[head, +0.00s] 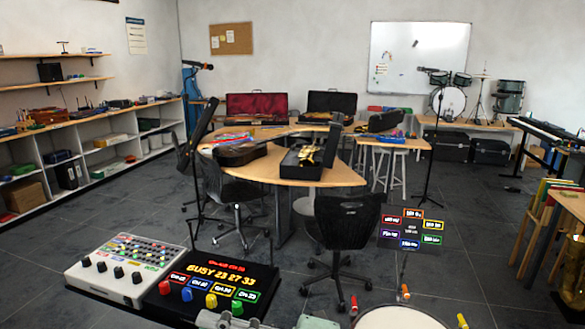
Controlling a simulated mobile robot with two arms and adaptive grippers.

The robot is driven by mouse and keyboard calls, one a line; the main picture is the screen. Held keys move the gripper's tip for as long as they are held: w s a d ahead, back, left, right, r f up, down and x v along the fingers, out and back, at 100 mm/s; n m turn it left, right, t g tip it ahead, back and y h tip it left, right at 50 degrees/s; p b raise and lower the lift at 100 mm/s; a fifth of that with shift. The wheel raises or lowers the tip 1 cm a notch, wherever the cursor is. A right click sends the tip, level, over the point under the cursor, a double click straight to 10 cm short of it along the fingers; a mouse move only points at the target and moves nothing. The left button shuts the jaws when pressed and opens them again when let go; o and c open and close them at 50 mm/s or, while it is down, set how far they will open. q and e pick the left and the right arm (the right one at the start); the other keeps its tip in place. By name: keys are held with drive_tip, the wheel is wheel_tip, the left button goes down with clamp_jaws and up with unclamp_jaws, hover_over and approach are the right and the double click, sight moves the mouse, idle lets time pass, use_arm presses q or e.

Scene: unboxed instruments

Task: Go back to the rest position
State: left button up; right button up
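No fingertips of either gripper show in the head view. Pale grey parts (225,321) poke up at the bottom edge, left of centre, with another grey-green piece (316,322) to their right; I cannot tell whether these belong to my arms. A white mixer (121,272) with coloured buttons and black knobs is at the lower left. A black device (215,285) beside it has a lit display reading "BUSY 23 27 33" and coloured knobs along its front.
A floating-looking panel of coloured labels (411,229) stands at lower right, above a round drum-like top (401,318). A black chair (344,230) and a wooden table (341,176) are ahead. Shelves (92,155) line the left wall.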

drive_tip(key=w+d+m+t+h, duration=1.15)
drive_tip(key=d+m+t, duration=0.45)
drive_tip(key=m+t, duration=0.4)
drive_tip(key=d+f+m+g+h, duration=0.5)
drive_tip(key=d+f+m+h, duration=0.45)
drive_tip(key=f, duration=0.55)
drive_tip(key=s+d+f+m+g+h, duration=0.1)
drive_tip(key=s+d+f+g, duration=0.2)
drive_tip(key=s+f, duration=0.3)
drive_tip(key=s+d+f+m+g, duration=0.1)
drive_tip(key=s+d+f+g, duration=0.2)
drive_tip(key=f, duration=0.4)
drive_tip(key=s+a+f+g+y, duration=0.1)
drive_tip(key=s+f+g, duration=0.6)
drive_tip(key=s, duration=0.6)
drive_tip(key=s+f+g, duration=0.1)
drive_tip(key=s+f, duration=0.2)
drive_tip(key=f, duration=2.5)
drive_tip(key=s+d+f+n+g, duration=0.1)
drive_tip(key=s+d+f, duration=0.1)
drive_tip(key=s+f, duration=1.3)
drive_tip(key=shift+s+d+f, duration=0.2)
drive_tip(key=shift+s+d, duration=0.15)
drive_tip(key=shift+s, duration=0.6)
